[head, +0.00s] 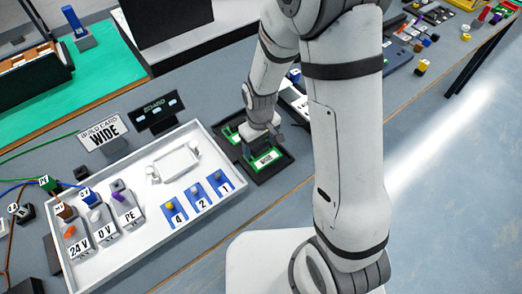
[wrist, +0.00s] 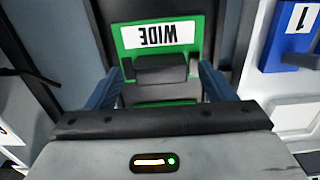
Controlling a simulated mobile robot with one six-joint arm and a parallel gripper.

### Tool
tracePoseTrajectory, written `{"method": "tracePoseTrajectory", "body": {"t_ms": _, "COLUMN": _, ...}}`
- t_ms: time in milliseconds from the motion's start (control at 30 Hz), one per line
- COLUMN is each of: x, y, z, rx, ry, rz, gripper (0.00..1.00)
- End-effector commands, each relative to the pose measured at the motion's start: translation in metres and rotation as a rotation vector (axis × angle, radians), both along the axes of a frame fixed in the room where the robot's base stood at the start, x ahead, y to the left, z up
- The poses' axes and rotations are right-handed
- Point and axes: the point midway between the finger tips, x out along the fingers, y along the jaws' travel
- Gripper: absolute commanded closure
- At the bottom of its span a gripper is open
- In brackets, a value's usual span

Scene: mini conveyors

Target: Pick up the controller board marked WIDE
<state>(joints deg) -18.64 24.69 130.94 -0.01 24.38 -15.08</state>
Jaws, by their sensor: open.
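The controller board marked WIDE (head: 265,158) is green with a white label and lies in a black tray on the table. In the wrist view the board (wrist: 125,38) shows its label upside down, with a dark block below it. My gripper (head: 262,138) is over the board, pointing down. In the wrist view my gripper (wrist: 157,82) has its two blue fingers apart, one on each side of the board's dark block. I cannot tell whether they touch it. My gripper's body hides the board's near part.
The black tray (head: 283,167) sits right of a white tray (head: 117,262) holding terminal blocks and blue numbered parts. A build card reading WIDE (head: 104,133) and a small black display (head: 156,114) stand behind. Small parts lie along the table at the upper right.

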Motion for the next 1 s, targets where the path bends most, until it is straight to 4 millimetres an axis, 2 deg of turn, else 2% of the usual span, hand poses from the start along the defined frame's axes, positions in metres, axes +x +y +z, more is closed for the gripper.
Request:
{"method": "tracePoseTrajectory", "body": {"t_ms": 100, "x": -0.0004, "y": 0.0004, "z": -0.009, "rx": -0.001, "ry": 0.001, "rz": 0.001, "gripper": 0.24}}
{"method": "tracePoseTrajectory", "body": {"t_ms": 367, "x": -0.0003, "y": 0.0006, "z": -0.0107, "rx": 0.0, "ry": 0.0, "rz": 0.002, "gripper": 0.24}}
{"method": "tracePoseTrajectory", "body": {"t_ms": 1000, "x": -0.0003, "y": 0.0012, "z": -0.0103, "rx": 0.001, "ry": -0.001, "rz": 0.003, "gripper": 0.74}}
